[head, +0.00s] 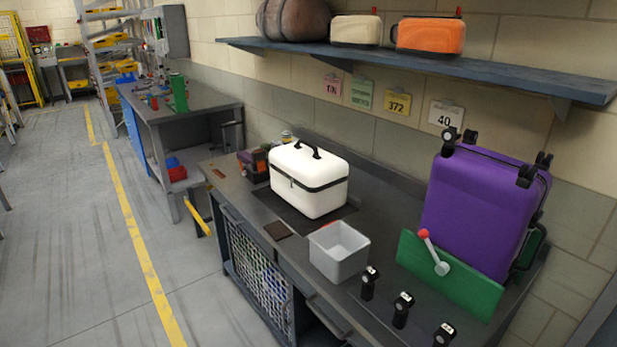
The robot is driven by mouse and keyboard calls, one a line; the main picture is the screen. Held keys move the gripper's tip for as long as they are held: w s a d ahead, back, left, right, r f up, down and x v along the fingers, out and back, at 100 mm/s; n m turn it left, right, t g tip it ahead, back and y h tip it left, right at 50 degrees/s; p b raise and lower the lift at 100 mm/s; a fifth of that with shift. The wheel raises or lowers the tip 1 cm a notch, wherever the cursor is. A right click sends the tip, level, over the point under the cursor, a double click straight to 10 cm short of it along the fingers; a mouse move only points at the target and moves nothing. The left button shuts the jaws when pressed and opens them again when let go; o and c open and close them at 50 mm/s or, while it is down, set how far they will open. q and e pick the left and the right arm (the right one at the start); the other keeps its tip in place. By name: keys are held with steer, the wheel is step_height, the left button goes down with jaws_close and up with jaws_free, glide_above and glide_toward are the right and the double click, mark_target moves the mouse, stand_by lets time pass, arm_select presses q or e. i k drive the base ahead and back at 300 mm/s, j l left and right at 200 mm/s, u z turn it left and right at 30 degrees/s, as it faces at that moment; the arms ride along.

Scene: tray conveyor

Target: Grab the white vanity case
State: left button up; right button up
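The white vanity case (309,182) stands upright on a dark mat on the workbench in the head view. It is a box with rounded corners, a dark zip band around its upper part and a black handle (307,149) on its lid. The handle stands up and nothing touches it. Neither of my grippers shows in the head view.
A grey open bin (338,252) stands just in front of the case. A small dark box (255,163) is behind it to the left. A purple suitcase (472,208) and green panel (449,273) stand at right. A shelf (440,62) with bags hangs above.

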mark_target(314, 180)
steer(key=i+j+z, duration=0.2)
steer(key=j, duration=0.2)
steer(key=i+j+z, duration=0.2)
steer(key=j, duration=0.15)
steer(key=j+z, duration=0.25)
steer(key=j, duration=0.2)
